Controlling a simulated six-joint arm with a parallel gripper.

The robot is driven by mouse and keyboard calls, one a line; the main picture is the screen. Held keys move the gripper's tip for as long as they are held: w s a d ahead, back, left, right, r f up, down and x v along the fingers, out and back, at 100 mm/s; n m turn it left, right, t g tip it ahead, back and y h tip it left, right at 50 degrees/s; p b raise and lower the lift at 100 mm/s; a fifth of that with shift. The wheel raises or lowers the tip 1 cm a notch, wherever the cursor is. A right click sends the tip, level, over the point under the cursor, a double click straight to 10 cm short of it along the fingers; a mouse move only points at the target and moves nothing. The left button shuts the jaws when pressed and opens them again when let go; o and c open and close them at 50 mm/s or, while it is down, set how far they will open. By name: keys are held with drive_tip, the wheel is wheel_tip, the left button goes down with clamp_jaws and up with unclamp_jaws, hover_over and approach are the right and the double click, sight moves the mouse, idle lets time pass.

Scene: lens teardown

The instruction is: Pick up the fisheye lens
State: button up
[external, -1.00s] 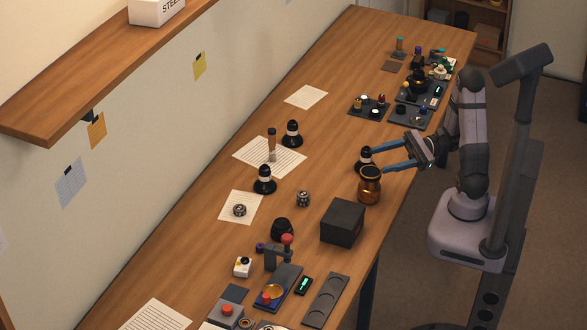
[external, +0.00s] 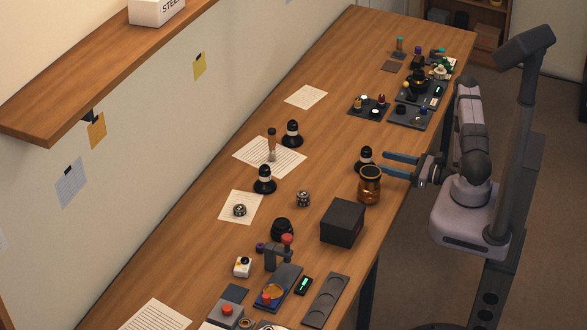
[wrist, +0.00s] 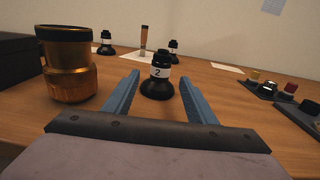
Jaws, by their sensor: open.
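Several like black pieces with wide bases and white bands stand upright on the bench; I cannot tell by name which thing is the fisheye lens. The nearest black piece (external: 365,154), labelled "2" in the wrist view (wrist: 158,84), stands just ahead of my gripper (external: 385,166). My gripper (wrist: 160,80) is open and empty, its blue fingers pointing at this piece, which shows between them. Two more black pieces stand farther back, one (external: 292,135) beyond a lined sheet and one (external: 264,181) near its front corner.
A copper-gold barrel (external: 370,186) stands close beside the nearest black piece, left of my fingers in the wrist view (wrist: 66,68). A black box (external: 342,223) sits nearby. A brush-like upright tool (external: 271,146) stands on the lined sheet. Dark trays (external: 409,117) lie farther along.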

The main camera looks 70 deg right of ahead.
sight(369, 157)
drive_tip(key=shift+w, duration=0.15)
drive_tip(key=shift+w+b, duration=0.35)
drive_tip(key=shift+w, duration=0.25)
drive_tip(key=w, duration=0.3)
drive_tip(key=shift+w+a+r, duration=0.15)
drive_tip(key=shift+w, duration=0.2)
drive_tip(key=shift+w+p, duration=0.3)
drive_tip(key=shift+w, duration=0.5)
drive_tip(key=shift+w, duration=0.1)
drive_tip(key=shift+w+p, duration=1)
drive_tip(key=shift+w, duration=1.5)
drive_tip(key=c, duration=1.2)
